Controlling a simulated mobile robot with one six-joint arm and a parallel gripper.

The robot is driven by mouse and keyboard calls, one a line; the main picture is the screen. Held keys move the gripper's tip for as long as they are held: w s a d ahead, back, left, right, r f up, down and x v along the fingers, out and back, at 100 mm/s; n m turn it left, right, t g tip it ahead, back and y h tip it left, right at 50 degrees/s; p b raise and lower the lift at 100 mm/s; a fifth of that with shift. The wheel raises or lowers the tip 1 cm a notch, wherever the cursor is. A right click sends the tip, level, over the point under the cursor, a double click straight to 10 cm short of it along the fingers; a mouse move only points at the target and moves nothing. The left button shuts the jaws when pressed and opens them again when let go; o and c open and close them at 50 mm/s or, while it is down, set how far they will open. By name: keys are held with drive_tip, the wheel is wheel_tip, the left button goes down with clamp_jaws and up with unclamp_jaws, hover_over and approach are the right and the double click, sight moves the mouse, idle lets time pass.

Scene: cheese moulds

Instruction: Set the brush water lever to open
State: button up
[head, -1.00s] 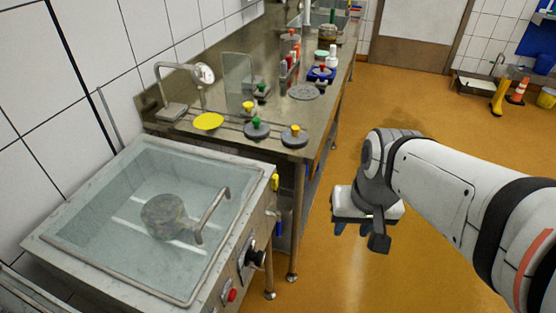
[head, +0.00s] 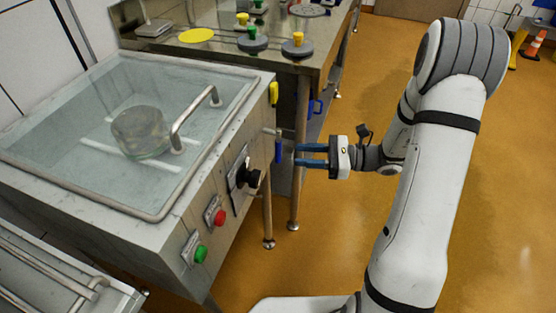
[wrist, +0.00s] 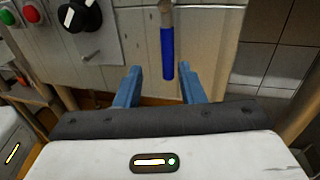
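A blue-handled lever (head: 278,151) hangs straight down from a metal fitting at the right end of the sink unit's front; I take it for the water lever. In the wrist view the blue handle (wrist: 167,52) is upright between my fingers, slightly right of centre. My gripper (head: 297,155) is open and empty, with its blue fingers pointing at the lever. In the head view a small gap separates the fingertips from the handle. My gripper also shows in the wrist view (wrist: 160,72). A yellow handle (head: 273,93) sits higher on the same corner.
A black knob (head: 247,177), a red button (head: 219,217) and a green button (head: 200,253) line the front panel. A steel table (head: 320,55) stands behind. Orange floor is free to the right.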

sight(278, 163)
drive_tip(key=shift+m+t, duration=0.4)
drive_tip(key=shift+t, duration=0.1)
drive_tip(key=a, duration=0.2)
drive_tip(key=w+a, duration=0.1)
drive_tip(key=a, duration=0.2)
drive_tip(key=w+a+f+b, duration=0.1)
drive_tip(key=a, duration=0.1)
drive_tip(key=shift+a, duration=0.15)
drive_tip(key=shift+c, duration=0.2)
drive_tip(key=shift+r, duration=0.1)
clamp_jaws()
